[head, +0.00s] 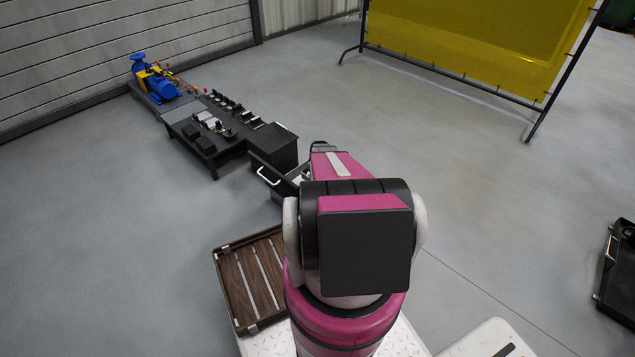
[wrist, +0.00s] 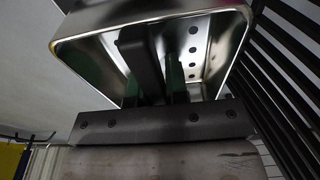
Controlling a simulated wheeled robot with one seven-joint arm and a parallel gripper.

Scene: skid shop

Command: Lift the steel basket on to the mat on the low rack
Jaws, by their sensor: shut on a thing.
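The steel basket (wrist: 215,58) fills the upper middle of the wrist view, shiny, with a row of round holes in one wall. My gripper (wrist: 160,60) reaches up from below in that view, its dark fingers shut on the basket. The exact grip point is hard to see; green strips show beside the fingers. In the head view my arm hides the gripper and most of what lies beyond it. Dark slats (wrist: 285,65), possibly of the low rack, run along the right of the wrist view, close to the basket. I cannot make out the mat.
In the head view, a low dark bench (head: 205,125) with small parts and a blue pump (head: 160,85) stands at the upper left. A slatted wooden tray (head: 240,290) lies lower left. A yellow screen (head: 480,40) stands at the back.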

